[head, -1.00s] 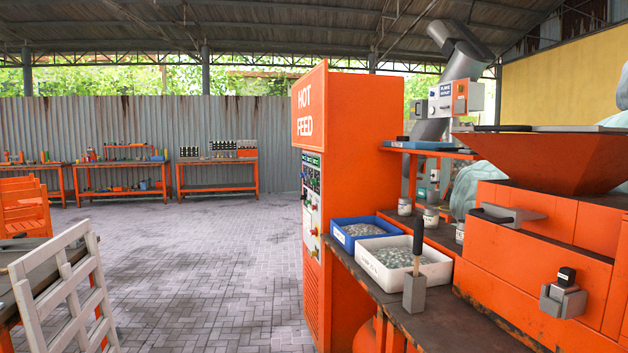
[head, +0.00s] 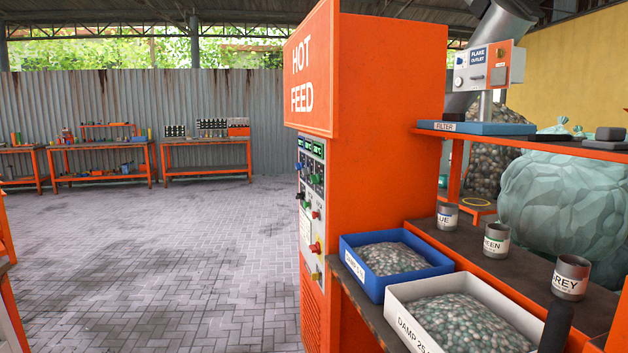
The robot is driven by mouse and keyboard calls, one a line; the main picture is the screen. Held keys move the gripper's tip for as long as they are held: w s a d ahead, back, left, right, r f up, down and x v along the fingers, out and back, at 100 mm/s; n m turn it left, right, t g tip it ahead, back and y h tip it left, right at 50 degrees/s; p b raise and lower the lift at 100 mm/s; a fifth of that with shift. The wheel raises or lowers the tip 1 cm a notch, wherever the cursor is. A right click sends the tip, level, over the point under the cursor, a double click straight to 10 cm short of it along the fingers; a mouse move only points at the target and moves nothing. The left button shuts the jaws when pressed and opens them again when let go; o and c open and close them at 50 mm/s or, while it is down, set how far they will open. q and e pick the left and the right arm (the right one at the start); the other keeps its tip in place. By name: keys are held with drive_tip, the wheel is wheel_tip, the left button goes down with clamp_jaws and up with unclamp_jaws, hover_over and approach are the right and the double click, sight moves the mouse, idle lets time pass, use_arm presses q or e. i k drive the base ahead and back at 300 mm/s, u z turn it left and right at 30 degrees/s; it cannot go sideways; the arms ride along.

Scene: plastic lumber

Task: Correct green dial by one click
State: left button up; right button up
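The orange HOT FEED cabinet (head: 385,120) stands right of centre in the head view. Its narrow control panel (head: 311,210) faces left and shows at a steep angle. The panel carries several small knobs and buttons. A green dial (head: 306,204) shows at the panel's left edge, small and seen nearly edge-on, so its setting cannot be read. Green-lit displays (head: 311,147) sit at the panel's top. Neither of my grippers is in view.
A blue tray (head: 376,290) and a white tray (head: 395,297) of flakes stand on the bench at right, with labelled tins such as the grey one (head: 570,278). Paved floor (head: 180,260) left of the cabinet is open. Orange tables (head: 208,158) line the back wall.

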sight(315, 179)
drive_tip(key=z, duration=5.05)
drive_tip(key=k, duration=1.65)
drive_tip(key=u, duration=4)
